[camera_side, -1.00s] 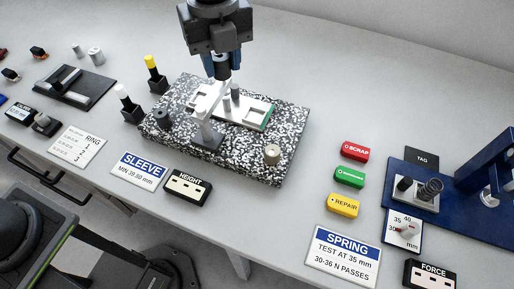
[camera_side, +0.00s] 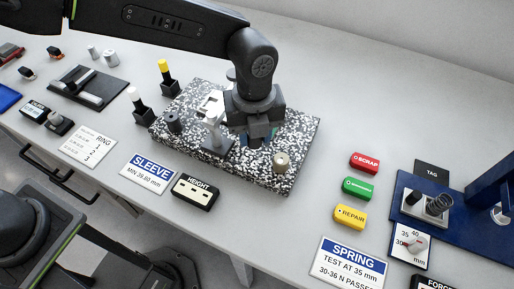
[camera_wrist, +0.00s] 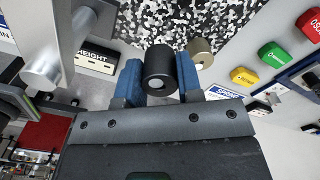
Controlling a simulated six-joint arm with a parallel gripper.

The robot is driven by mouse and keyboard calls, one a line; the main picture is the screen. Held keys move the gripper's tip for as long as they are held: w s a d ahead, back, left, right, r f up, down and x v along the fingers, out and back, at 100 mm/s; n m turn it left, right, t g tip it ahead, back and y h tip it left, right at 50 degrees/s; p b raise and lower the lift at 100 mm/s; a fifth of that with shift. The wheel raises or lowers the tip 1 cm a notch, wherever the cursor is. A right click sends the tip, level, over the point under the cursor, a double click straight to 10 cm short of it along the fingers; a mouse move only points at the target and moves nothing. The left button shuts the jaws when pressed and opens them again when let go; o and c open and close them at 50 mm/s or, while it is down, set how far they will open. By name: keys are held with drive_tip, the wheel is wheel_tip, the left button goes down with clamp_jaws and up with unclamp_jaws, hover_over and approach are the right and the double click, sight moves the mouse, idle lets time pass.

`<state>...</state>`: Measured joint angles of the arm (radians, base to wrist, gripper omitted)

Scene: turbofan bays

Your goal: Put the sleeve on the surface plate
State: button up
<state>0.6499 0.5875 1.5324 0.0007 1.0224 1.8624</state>
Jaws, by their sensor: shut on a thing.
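My gripper (camera_side: 258,140) is over the right half of the black-and-white speckled surface plate (camera_side: 302,135). In the wrist view my gripper (camera_wrist: 160,78) has its blue fingers shut on a dark cylindrical sleeve (camera_wrist: 158,62), with a pale round spot at the end facing the camera. The plate also shows in the wrist view (camera_wrist: 190,14).
The height gauge stand (camera_side: 216,142) is on the plate just left of my gripper. A brass-coloured cylinder (camera_side: 281,162) stands close by at the front right, and a dark grey cylinder (camera_side: 173,122) at the left. The HEIGHT display (camera_side: 195,192) is in front of the plate.

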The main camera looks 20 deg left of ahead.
sight(255, 157)
drive_tip(key=shift+f, duration=2.5)
drive_tip(key=shift+f, duration=0.2)
drive_tip(key=o, duration=0.7)
wheel_tip(255, 157, up, 11)
drive_tip(key=shift+r, duration=0.7)
